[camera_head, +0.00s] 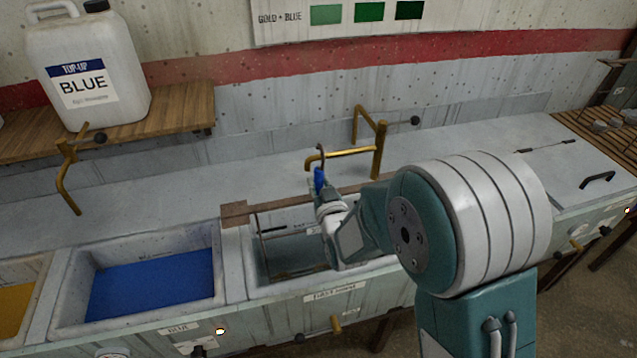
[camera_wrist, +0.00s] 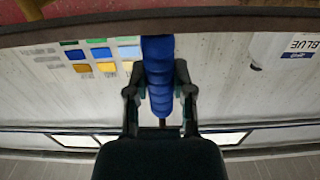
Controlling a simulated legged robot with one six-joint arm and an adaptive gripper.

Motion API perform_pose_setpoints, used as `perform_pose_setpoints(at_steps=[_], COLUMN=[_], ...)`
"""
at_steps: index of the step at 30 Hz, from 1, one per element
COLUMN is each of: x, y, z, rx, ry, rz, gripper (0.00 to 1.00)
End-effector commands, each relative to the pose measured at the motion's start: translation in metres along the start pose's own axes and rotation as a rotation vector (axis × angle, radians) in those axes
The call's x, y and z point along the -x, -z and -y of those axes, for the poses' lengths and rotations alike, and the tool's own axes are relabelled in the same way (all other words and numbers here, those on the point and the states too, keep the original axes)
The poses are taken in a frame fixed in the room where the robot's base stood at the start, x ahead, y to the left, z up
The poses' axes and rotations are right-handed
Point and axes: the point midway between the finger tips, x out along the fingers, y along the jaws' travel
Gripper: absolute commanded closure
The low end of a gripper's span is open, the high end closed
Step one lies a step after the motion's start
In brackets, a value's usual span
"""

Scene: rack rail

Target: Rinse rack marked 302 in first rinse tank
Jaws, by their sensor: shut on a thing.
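My gripper (camera_head: 322,194) is shut on the blue ribbed handle (camera_head: 319,180) of a rack; the wrist view shows my gripper (camera_wrist: 158,78) with a finger on each side of the handle (camera_wrist: 158,60). The rack's brown bar (camera_head: 275,204) spans above the tank labelled first rinse (camera_head: 262,291), its left end over the divider beside the blue tank. Thin rods hang from the bar down into the rinse tank. My arm hides the rack's right part. No number 302 is readable. The bar (camera_wrist: 85,27) crosses the top of the wrist view.
A blue dye tank (camera_head: 150,287) is left of the rinse tank, with a yellow one (camera_head: 14,305) beyond. A brass tap (camera_head: 345,153) stands behind the rinse tank. A jug marked blue (camera_head: 95,75) sits on a wooden shelf (camera_head: 185,108). A closed lid (camera_head: 545,160) lies right.

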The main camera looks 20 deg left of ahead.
Motion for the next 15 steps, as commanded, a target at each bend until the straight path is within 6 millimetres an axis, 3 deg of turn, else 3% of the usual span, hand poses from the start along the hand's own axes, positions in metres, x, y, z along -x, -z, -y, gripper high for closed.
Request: perform_pose_setpoints(at_steps=[15], x=[-0.021], y=[0.002], z=[0.0], rx=[0.0], ry=[0.0], rz=[-0.004], gripper=[1.0])
